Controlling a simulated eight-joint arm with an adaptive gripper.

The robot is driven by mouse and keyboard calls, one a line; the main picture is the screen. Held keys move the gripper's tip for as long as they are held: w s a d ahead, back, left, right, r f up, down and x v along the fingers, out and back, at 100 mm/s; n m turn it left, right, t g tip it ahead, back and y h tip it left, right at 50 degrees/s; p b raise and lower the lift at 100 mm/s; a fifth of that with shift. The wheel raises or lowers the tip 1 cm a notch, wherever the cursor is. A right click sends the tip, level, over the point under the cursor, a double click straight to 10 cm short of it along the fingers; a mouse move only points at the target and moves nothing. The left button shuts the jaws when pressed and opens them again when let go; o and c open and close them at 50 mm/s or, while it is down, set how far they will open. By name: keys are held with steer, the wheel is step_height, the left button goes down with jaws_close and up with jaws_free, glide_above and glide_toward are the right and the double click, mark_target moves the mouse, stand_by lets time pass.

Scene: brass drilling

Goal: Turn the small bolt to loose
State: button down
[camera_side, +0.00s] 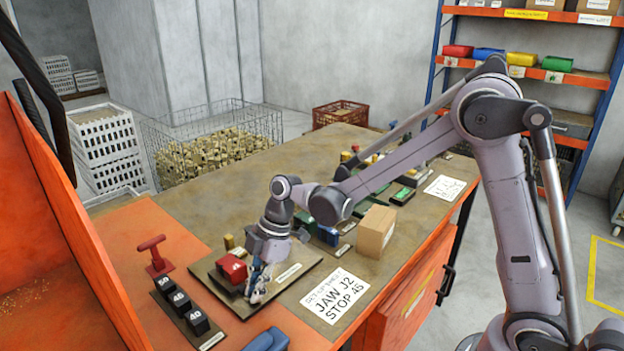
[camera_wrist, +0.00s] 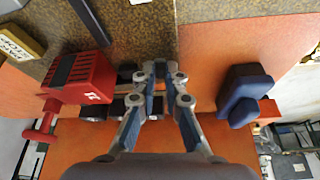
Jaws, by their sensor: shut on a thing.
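My gripper (camera_side: 258,284) points down at the front of a dark base plate (camera_side: 214,281) on the bench, beside a red block (camera_side: 232,267). In the wrist view my gripper (camera_wrist: 160,72) has its two fingertips close together, to the right of the red block (camera_wrist: 85,78). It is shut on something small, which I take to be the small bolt. The bolt itself is hidden by the fingertips in both views, so its turn and seating cannot be told.
Black numbered blocks (camera_side: 180,302) and a red T-handle (camera_side: 155,255) stand left of the plate. A blue object (camera_side: 266,340) lies in front. A set-up sheet (camera_side: 335,294) and a cardboard box (camera_side: 375,232) are to the right.

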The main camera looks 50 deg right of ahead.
steer(key=shift+w+n+g, duration=0.1)
steer(key=shift+n+g, duration=0.3)
steer(key=shift+n, duration=0.7)
steer(key=c, duration=1.4)
jaws_free()
steer(key=shift+v, duration=4.05)
steer(key=shift+a, duration=0.1)
